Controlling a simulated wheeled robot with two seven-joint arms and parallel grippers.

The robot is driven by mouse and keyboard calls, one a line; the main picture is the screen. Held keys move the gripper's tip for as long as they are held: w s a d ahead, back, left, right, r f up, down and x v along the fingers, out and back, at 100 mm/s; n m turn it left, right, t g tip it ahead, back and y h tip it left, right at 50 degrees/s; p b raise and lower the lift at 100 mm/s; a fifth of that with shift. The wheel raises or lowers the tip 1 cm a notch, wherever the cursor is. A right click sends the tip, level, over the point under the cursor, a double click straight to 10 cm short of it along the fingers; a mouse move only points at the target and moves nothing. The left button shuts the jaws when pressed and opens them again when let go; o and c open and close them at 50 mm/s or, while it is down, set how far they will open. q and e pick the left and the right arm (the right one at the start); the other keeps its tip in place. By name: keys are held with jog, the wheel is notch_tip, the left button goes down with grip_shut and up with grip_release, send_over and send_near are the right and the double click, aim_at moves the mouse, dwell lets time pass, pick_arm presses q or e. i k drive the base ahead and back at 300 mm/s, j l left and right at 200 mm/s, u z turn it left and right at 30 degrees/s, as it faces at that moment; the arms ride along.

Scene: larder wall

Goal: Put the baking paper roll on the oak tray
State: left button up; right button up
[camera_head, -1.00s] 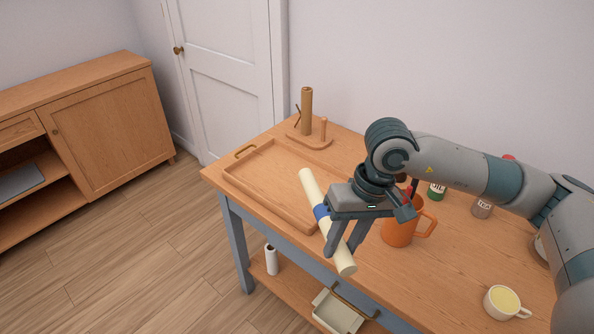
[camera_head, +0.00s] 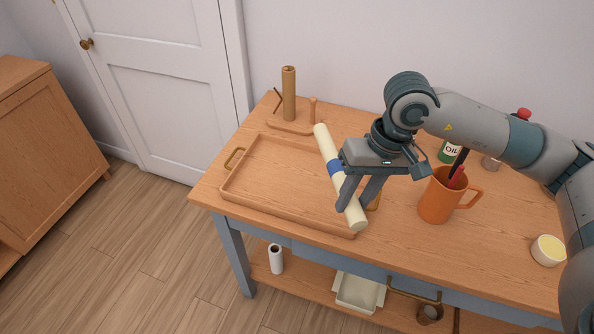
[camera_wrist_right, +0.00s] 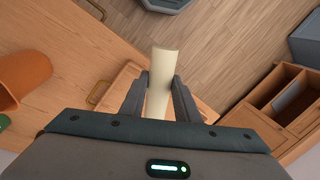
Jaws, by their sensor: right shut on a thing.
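The baking paper roll (camera_head: 328,147) is a long cream tube with a blue band. My right gripper (camera_head: 356,203) is shut on it and holds it tilted, above the right part of the oak tray. In the right wrist view the roll (camera_wrist_right: 161,68) sits between the two fingers (camera_wrist_right: 160,95). The oak tray (camera_head: 262,213) lies on the table, with a raised rim and brass handles. Its right end is partly hidden by the roll and gripper. My left gripper is not in view.
An orange jug (camera_head: 436,203) with utensils stands right of the tray. A paper-towel holder (camera_head: 289,95) stands behind the tray. A cup (camera_head: 547,250) is at the far right. The lower shelf holds a white roll (camera_head: 275,259) and a pale bin (camera_head: 358,293).

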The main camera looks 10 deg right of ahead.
aim_at(307, 170)
jog(key=i+j+z, duration=0.25)
jog(key=j, duration=0.3)
jog(key=j+z, duration=0.25)
jog(key=j, duration=0.35)
jog(key=i+j+z, duration=0.1)
jog(key=j+z, duration=0.2)
jog(key=j, duration=0.3)
jog(key=j+z, duration=0.25)
jog(key=j, duration=0.4)
jog(key=j+z, duration=0.25)
jog(key=j, duration=0.35)
jog(key=k+j+z, duration=0.25)
jog(key=j, duration=0.35)
jog(key=j+z, duration=0.3)
jog(key=j, duration=0.3)
jog(key=k+j+z, duration=0.25)
jog(key=j, duration=0.3)
